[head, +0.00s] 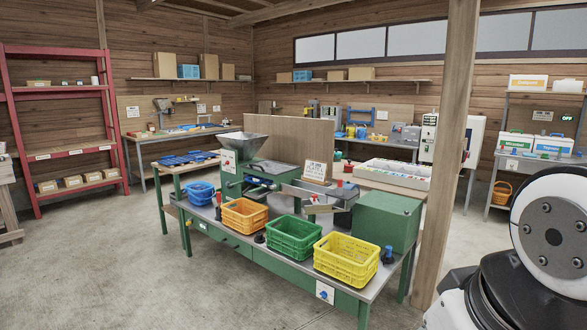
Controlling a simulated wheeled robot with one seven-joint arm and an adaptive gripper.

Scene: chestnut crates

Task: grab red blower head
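No red blower head can be made out for certain. A small dark upright piece with a reddish top (218,206) stands on the green workbench (240,243), between the blue basket and the orange crate. A small red spot (340,184) also shows further back, near the metal chute. Both are too small to tell what they are. A similar dark piece with a blue top (388,255) stands right of the yellow crate. My gripper is out of view; only white and black parts of my own arm show at the lower right.
On the bench stand a blue basket (200,193), an orange crate (244,216), a green crate (293,237) and a yellow crate (346,259), with a hopper machine (243,145) behind. A wooden post (447,150) rises at the bench's right. Floor in front is clear.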

